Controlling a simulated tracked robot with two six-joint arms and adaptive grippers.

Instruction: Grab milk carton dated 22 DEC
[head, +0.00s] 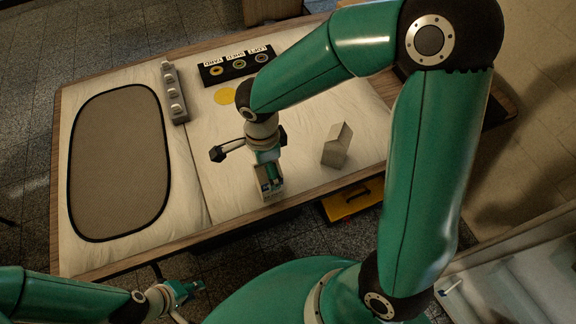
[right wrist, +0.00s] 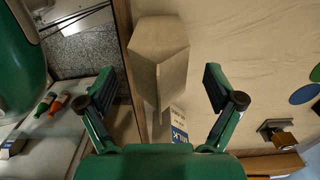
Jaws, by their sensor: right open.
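A pale carton (head: 337,145) with a slanted top stands on the right part of the table. A pale gabled carton (right wrist: 160,50) shows in the right wrist view, ahead of the fingers. A white and blue label reading MILK (right wrist: 178,130) shows lower between the fingers; its date is not legible. My right gripper (right wrist: 158,78) is open, its fingers on either side of these. In the head view it points down over a pale carton (head: 270,192) near the table's front edge, largely hidden by it. My left gripper (head: 188,293) is low at the left, off the table.
A dark panel with three labelled rings (head: 238,64) lies at the back, near a yellow disc (head: 225,96). A grey slotted strip (head: 173,92) and a black-rimmed brown mat (head: 120,160) lie left. A yellow drawer (head: 352,203) sits below the front edge. Markers (right wrist: 45,104) lie on a side surface.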

